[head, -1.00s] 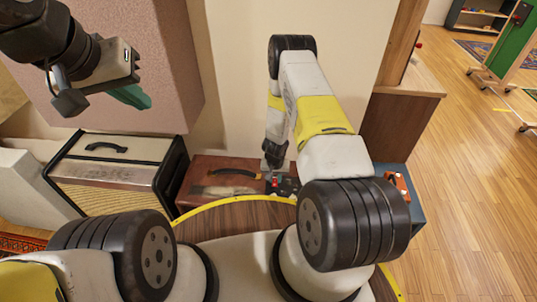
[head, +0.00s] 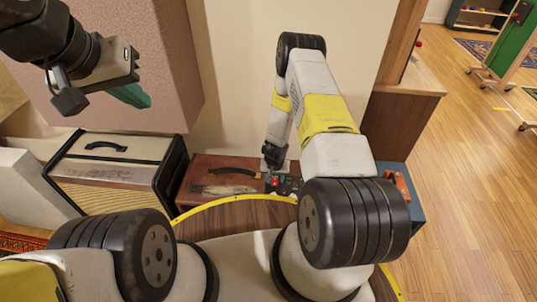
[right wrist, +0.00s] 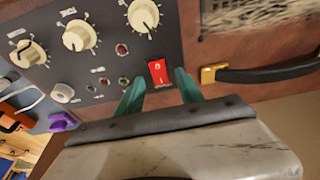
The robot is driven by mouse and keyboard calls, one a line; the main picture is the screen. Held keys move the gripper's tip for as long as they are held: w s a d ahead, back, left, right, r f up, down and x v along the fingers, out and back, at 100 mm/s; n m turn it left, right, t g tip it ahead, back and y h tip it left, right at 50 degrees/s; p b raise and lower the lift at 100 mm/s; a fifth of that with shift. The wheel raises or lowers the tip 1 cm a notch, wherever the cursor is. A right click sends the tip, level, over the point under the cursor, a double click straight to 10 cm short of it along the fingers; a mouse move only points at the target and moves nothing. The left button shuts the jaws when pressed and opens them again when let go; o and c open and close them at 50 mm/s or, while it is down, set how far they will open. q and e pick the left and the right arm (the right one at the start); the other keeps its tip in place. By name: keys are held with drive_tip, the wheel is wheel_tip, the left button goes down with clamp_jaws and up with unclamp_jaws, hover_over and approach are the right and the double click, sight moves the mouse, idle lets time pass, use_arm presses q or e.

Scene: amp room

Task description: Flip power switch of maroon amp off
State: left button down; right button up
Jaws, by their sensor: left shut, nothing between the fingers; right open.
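The maroon amp (head: 200,173) stands against the wall in the head view, with a black handle on top and a dark control panel at its right end. In the right wrist view the panel (right wrist: 97,62) shows cream knobs, small jacks and a red rocker power switch (right wrist: 158,72). My right gripper (right wrist: 157,85) is open, its green fingertips on either side of the switch's lower part; I cannot tell if they touch it. In the head view the right arm covers part of the panel. My left gripper (head: 132,95) is shut and empty, raised at upper left.
A cream and black amp (head: 110,165) stands left of the maroon amp. A blue amp (head: 395,185) with an orange handle stands to its right, partly behind my right arm. A pink block (head: 150,60) is near my left gripper. Open wooden floor lies at right.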

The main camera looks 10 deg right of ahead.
sight(275, 185)
drive_tip(key=v, duration=0.7)
drive_tip(key=shift+s+r, duration=0.15)
drive_tip(key=shift+r, duration=0.15)
